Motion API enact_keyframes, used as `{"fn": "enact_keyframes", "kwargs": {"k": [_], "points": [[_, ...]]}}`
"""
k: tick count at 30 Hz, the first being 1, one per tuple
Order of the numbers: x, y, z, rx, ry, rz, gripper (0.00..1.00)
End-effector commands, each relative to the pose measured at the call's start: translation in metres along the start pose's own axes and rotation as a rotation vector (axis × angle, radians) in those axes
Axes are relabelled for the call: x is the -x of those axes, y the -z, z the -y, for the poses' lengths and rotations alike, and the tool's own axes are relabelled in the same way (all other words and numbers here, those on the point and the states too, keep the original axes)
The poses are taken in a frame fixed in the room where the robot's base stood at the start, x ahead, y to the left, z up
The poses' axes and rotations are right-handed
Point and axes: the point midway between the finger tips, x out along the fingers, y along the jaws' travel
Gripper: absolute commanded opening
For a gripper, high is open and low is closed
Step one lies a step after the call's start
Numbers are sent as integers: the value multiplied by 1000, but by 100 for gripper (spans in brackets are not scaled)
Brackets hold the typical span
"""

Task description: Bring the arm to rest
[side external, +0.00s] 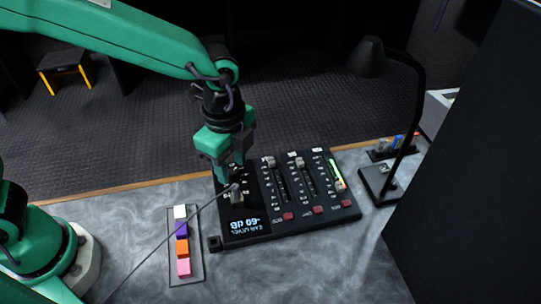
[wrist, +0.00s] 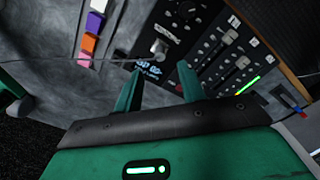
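My gripper (side external: 234,170) hangs over the left part of a black mixer panel (side external: 355,212), pointing down. In the wrist view my gripper (wrist: 159,78) has its two green fingers spread apart with nothing held between them. A grey knob (side external: 236,195) on the panel lies just beyond the fingertips, and it also shows in the wrist view (wrist: 159,48). The fingers look clear of the knob, but the exact gap is hard to judge.
A thin grey cable (side external: 150,256) runs from the front edge towards the knob. A tray (side external: 187,281) with white, purple, orange and pink blocks lies left of the panel. A black desk lamp (side external: 417,105) stands at right, before a dark upright panel (side external: 470,170). Bare table lies in front.

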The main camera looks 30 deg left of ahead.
Motion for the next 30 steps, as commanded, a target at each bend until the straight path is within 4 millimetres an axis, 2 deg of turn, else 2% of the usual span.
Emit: {"fn": "enact_keyframes", "kwargs": {"k": [8,20,30], "points": [[20,-24,2,127,35,-25,40],[72,-103,-10,582,148,-119,40],[101,-165,-40,988,247,-219,40]]}}
